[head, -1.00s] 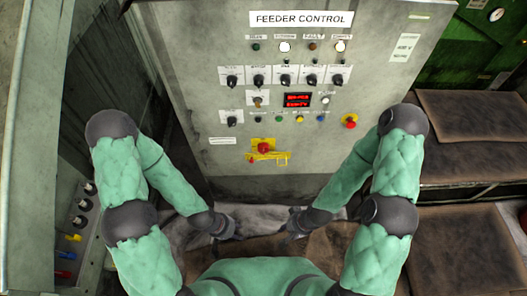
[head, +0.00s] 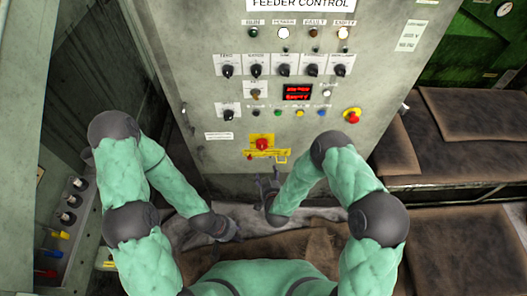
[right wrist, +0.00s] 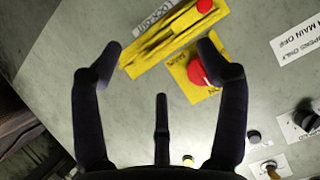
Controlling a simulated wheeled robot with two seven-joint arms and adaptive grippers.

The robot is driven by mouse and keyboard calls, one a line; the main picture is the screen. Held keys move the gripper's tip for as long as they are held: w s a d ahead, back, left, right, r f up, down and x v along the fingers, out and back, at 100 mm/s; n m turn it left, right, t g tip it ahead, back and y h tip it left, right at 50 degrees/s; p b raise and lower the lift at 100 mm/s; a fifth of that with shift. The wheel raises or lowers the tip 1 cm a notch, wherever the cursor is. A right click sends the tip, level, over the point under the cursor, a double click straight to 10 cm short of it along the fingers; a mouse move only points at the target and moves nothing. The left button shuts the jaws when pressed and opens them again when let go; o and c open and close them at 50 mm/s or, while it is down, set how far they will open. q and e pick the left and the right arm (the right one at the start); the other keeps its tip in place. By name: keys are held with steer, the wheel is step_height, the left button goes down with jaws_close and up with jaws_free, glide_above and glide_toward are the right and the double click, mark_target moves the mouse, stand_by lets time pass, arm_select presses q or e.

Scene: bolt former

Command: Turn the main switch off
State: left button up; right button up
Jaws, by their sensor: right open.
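The main switch (head: 262,144) is a red knob on a yellow plate, low on the grey feeder control panel. A yellow bar (head: 266,154) lies just below it. In the right wrist view the red knob (right wrist: 194,72) shows beside the right-hand finger, which partly covers it. The yellow bar (right wrist: 160,46) crosses between the fingertips. My right gripper (head: 266,180) is open and empty, just below the switch in the head view; it also shows in the right wrist view (right wrist: 161,47). I see no clear contact. My left gripper (head: 229,232) hangs low, away from the panel; its opening is unclear.
A side box with coloured handles (head: 60,236) is at the left.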

mark_target(262, 148)
step_height(262, 148, up, 5)
steer(key=a+t+h+b, duration=0.1)
steer(key=a+t+b, duration=0.15)
steer(key=t, duration=0.35)
steer(key=w+b, duration=0.2)
steer(key=w, duration=0.9)
steer(key=shift+f, duration=0.2)
